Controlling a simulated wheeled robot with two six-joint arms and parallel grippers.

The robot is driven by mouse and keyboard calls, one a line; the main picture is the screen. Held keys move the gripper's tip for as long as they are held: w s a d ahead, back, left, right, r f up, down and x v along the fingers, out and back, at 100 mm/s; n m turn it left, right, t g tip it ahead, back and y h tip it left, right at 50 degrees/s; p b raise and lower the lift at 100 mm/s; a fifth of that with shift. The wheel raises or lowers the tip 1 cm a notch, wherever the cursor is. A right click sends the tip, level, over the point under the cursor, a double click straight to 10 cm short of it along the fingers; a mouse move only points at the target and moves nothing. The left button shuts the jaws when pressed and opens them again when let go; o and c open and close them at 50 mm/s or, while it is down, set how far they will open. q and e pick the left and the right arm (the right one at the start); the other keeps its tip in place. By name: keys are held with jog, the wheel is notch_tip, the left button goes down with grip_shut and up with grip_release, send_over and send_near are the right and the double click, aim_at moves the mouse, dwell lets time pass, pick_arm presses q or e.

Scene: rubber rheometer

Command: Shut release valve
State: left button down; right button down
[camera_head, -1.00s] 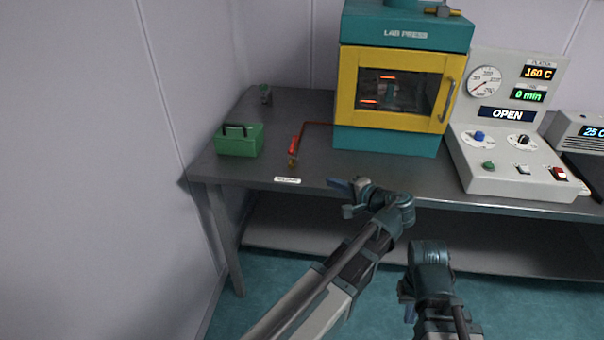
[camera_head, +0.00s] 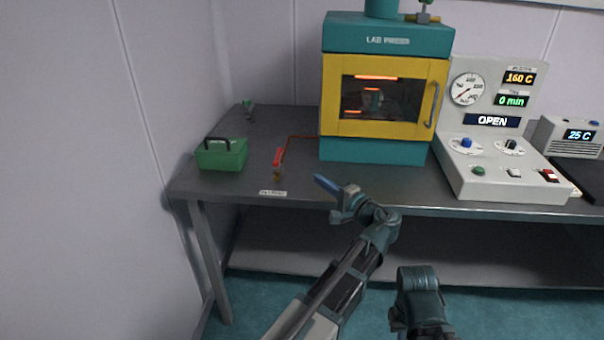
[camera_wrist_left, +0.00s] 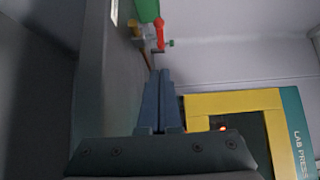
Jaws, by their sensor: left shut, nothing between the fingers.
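The release valve (camera_head: 278,158) has a red lever on a small brass body, on a thin copper-coloured pipe near the left front of the bench. In the left wrist view its red lever (camera_wrist_left: 159,33) shows beyond my fingertips. The lever slants up towards the pipe in the head view. My left gripper (camera_head: 318,180) is shut and empty, with blue fingers pointing left, to the right of the valve and apart from it. The fingers (camera_wrist_left: 160,75) also show in the left wrist view. My right gripper's fingers are out of view; only part of that arm shows.
The yellow and teal lab press (camera_head: 387,95) stands behind, with the control panel (camera_head: 500,180) to its right. A green box (camera_head: 222,155) sits left of the valve. A small label (camera_head: 272,193) lies on the bench (camera_head: 235,185) in front. A wall closes off the left.

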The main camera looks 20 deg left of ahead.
pick_arm(q)
send_near(279, 161)
jog(key=w, duration=0.1)
jog(key=w+a, duration=0.1)
jog(key=w, duration=0.2)
jog(key=shift+w+a, duration=0.1)
jog(key=shift+a, duration=0.25)
jog(key=shift+s+a, duration=0.3)
jog(key=shift+a, duration=0.2)
jog(key=shift+s+a, duration=0.25)
jog(key=shift+a, duration=0.25)
jog(key=shift+s+a, duration=0.15)
jog(key=shift+a, duration=0.55)
jog(key=shift+s+t, duration=0.1)
jog(key=shift+t, duration=0.2)
jog(key=shift+s+a+m+t+h, duration=0.1)
jog(key=shift+m+t+h, duration=0.2)
